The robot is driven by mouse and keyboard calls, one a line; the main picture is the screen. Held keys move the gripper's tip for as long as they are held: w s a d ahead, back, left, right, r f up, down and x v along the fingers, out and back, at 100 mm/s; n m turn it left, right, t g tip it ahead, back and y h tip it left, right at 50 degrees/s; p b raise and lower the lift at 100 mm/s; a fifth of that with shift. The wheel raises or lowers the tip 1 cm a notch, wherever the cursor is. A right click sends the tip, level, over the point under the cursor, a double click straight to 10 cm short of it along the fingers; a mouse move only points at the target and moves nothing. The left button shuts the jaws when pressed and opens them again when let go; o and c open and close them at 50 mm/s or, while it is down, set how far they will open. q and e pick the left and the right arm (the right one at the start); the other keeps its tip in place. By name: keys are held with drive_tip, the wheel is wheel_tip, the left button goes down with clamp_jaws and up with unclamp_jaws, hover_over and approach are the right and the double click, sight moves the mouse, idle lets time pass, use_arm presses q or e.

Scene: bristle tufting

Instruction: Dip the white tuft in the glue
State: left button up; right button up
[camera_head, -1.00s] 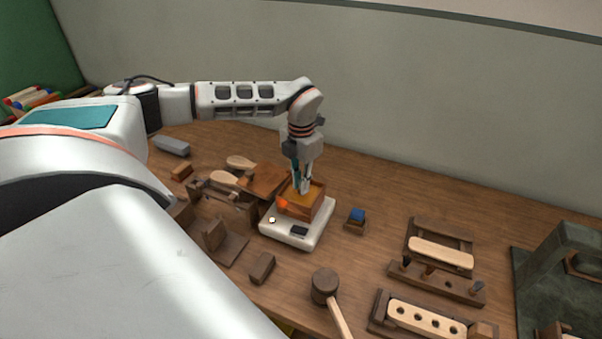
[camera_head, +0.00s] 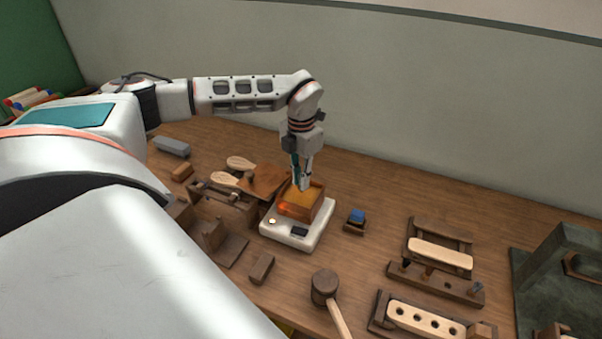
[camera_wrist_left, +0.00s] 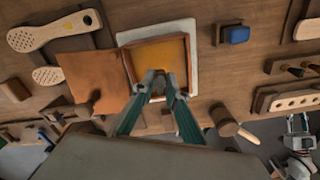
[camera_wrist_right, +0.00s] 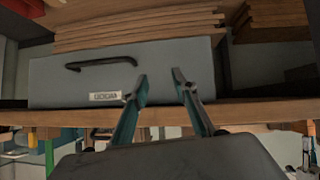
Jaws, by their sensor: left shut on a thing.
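The glue is an amber pool (camera_wrist_left: 165,53) in an open wooden box (camera_head: 300,211), which sits on a white heater base (camera_head: 285,234). My left gripper (camera_head: 304,186) points down over the box, its fingertips near the level of the rim. My right gripper (camera_wrist_right: 160,82) is open and empty, in front of a grey drawer (camera_wrist_right: 125,75).
A brown lid-like board (camera_head: 264,181) lies left of the box, with pale brush bodies (camera_head: 240,163) behind. A small block with a blue top (camera_head: 357,216) stands to the right. A mallet (camera_head: 326,287) lies in front. Wooden jigs (camera_head: 435,285) stand farther right.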

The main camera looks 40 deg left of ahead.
use_arm(q)
drive_tip(key=shift+r, duration=2.8)
drive_tip(key=shift+d, duration=0.1)
